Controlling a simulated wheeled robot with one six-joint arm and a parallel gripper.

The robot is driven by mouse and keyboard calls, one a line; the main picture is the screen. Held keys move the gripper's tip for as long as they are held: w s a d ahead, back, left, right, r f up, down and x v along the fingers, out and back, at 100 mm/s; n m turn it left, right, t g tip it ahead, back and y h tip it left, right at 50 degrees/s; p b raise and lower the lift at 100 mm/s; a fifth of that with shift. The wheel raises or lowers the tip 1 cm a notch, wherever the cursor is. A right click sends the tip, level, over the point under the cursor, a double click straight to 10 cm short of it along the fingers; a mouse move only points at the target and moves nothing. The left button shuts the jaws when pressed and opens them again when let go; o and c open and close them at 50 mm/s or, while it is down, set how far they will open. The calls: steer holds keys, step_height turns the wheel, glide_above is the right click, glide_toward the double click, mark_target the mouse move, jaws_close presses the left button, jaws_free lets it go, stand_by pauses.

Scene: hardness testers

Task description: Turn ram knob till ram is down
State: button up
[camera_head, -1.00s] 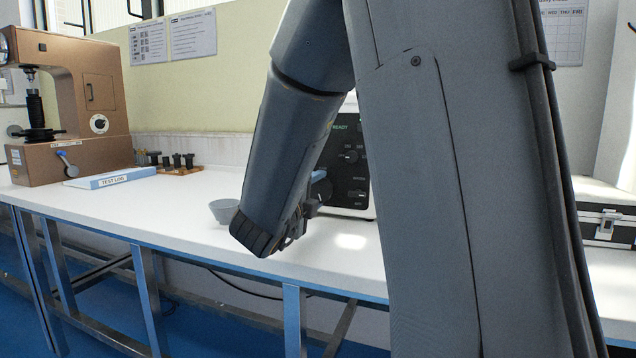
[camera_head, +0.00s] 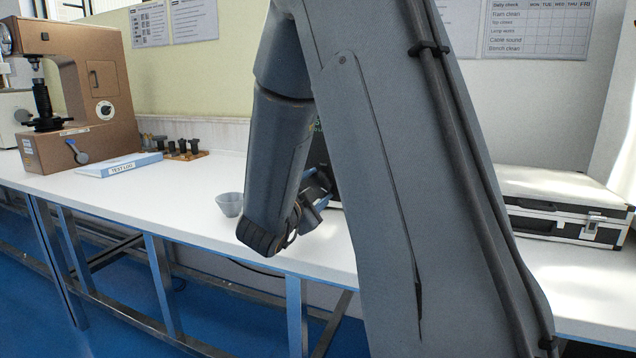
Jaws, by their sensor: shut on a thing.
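A dark tester panel (camera_head: 318,150) stands on the bench behind my arm, and only a thin strip of it with a bit of green lettering shows. My gripper (camera_head: 320,195) is at the front of this panel, low down, partly covered by my wrist. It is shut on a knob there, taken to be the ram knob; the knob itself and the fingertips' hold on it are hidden. The ram of this tester is hidden behind my arm, so its height cannot be told.
A grey cup (camera_head: 230,204) stands just left of my wrist. At the left are a brown hardness tester (camera_head: 85,120), a test log (camera_head: 118,167) and a wooden block with dark pieces (camera_head: 182,155). A case (camera_head: 560,205) lies at the right. The bench front is clear.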

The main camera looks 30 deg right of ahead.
stand_by(0.3)
steer(key=o, duration=1.1)
steer(key=shift+c, duration=0.2)
steer(key=shift+p+v, duration=0.4)
steer(key=shift+v, duration=3.5)
steer(key=shift+r, duration=0.1)
